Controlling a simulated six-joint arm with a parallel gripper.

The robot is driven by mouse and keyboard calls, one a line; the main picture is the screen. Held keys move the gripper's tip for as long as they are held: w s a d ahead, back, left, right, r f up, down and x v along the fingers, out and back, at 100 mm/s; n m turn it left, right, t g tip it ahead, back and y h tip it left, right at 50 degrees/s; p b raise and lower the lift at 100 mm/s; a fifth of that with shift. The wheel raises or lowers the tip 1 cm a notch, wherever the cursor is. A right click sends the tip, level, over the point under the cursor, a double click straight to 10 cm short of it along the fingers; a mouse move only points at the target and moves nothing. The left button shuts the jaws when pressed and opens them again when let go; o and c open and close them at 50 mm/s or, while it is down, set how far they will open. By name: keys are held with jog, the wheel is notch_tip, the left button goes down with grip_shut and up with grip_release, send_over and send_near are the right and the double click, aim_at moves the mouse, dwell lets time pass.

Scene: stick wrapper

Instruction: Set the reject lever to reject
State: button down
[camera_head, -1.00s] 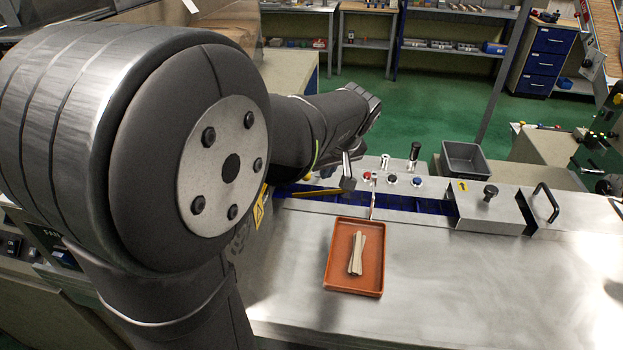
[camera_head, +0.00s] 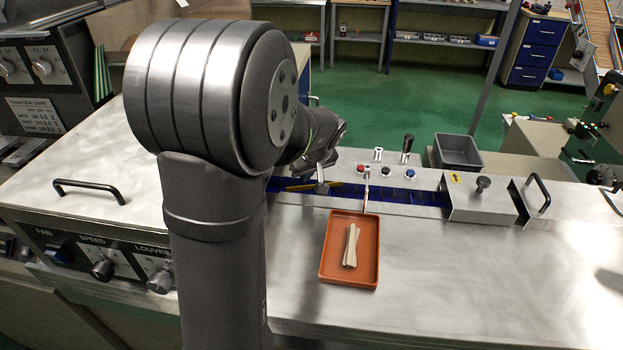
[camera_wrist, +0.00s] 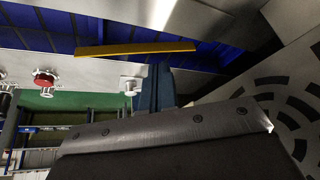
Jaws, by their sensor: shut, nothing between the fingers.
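A black-handled lever (camera_head: 407,148) stands upright on the steel panel behind the blue channel. A shorter silver lever (camera_head: 378,154) stands to its left, and a thin upright metal piece (camera_head: 366,188) crosses the channel's front. I cannot tell from labels which is the reject lever. My gripper (camera_head: 322,187) is shut and empty, mostly hidden by my arm. It is over the left part of the channel, beside a yellow bar (camera_head: 305,187), left of and apart from both levers. The yellow bar (camera_wrist: 135,48) also shows in the wrist view.
Red (camera_head: 360,169) and blue (camera_head: 410,174) buttons sit on the panel. An orange tray (camera_head: 326,272) holding pale sticks (camera_head: 351,245) lies in front. A grey bin (camera_head: 458,151) and a steel cover with a black knob (camera_head: 483,184) are to the right.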

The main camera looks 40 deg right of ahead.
jog(key=shift+w, duration=0.25)
jog(key=shift+w+a, duration=0.4)
jog(key=shift+w, duration=0.3)
jog(key=shift+w+a, duration=0.35)
jog(key=shift+w, duration=0.3)
jog(key=shift+s+d, duration=0.1)
jog(key=shift+s+d, duration=0.4)
jog(key=shift+s, duration=0.15)
jog(key=shift+s+a, duration=0.15)
jog(key=shift+s, duration=0.2)
jog(key=shift+s+a+f, duration=0.1)
jog(key=shift+s+a, duration=0.25)
jog(key=shift+s, duration=0.3)
jog(key=shift+s+a+f, duration=0.1)
jog(key=shift+s+a, duration=0.2)
jog(key=shift+s, duration=0.3)
jog(key=a+v, duration=0.1)
jog(key=v, duration=0.9)
jog(key=shift+w+a+f, duration=0.1)
jog(key=shift+w+f, duration=0.05)
